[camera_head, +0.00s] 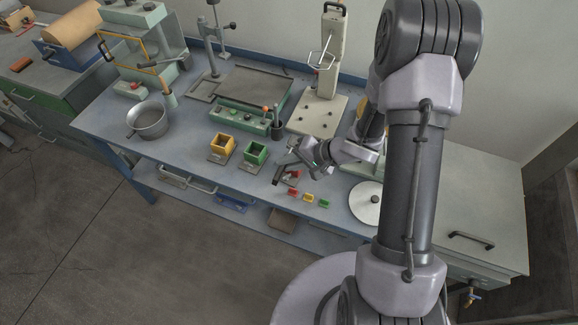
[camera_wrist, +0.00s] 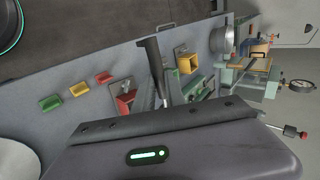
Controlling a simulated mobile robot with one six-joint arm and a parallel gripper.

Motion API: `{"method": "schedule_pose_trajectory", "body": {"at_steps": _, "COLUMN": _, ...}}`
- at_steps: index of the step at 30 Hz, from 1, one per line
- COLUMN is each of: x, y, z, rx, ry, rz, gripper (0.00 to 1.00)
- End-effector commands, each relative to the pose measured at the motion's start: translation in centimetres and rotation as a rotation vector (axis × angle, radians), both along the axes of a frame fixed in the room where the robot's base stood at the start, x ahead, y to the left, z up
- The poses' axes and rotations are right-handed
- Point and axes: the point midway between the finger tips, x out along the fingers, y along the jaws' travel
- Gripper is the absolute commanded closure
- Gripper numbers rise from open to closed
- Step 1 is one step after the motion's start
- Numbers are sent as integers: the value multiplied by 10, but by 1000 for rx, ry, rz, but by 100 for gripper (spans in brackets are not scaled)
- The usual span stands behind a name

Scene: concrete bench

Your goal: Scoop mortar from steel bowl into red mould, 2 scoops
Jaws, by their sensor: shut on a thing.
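The steel bowl (camera_head: 147,121) stands near the left front of the bench; it also shows in the wrist view (camera_wrist: 221,41). I cannot make out mortar in it. The red mould (camera_head: 291,179) sits on a dark base just below my gripper (camera_head: 303,155), which partly covers it. The red mould also shows in the wrist view (camera_wrist: 124,103). My gripper is shut on a scoop-like tool with a black handle (camera_wrist: 152,54) and a thin metal shaft. The tool's working end is hidden, so its load cannot be told.
A yellow mould (camera_head: 222,146) and a green mould (camera_head: 257,153) stand left of the red one. Small red, yellow and green blocks (camera_head: 308,198) lie at the front edge. A round pale plate (camera_head: 367,203) lies right. A press stand (camera_head: 318,113) rises behind.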

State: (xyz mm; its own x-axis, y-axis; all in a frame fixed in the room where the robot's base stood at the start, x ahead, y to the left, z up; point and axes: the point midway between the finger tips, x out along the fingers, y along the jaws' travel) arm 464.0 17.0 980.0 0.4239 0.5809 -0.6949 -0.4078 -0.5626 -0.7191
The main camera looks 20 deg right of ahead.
Motion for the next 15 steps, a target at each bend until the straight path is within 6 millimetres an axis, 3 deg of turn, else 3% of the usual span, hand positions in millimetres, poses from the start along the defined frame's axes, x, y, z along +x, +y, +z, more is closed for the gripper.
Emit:
{"method": "schedule_pose_trajectory", "body": {"at_steps": 1, "x": 0, "y": -1, "z": -10, "rx": 15, "ry": -13, "rz": -1, "gripper": 100}}
{"method": "schedule_pose_trajectory", "body": {"at_steps": 15, "x": -4, "y": -7, "z": -28, "rx": 186, "ry": -136, "rz": -3, "gripper": 100}}
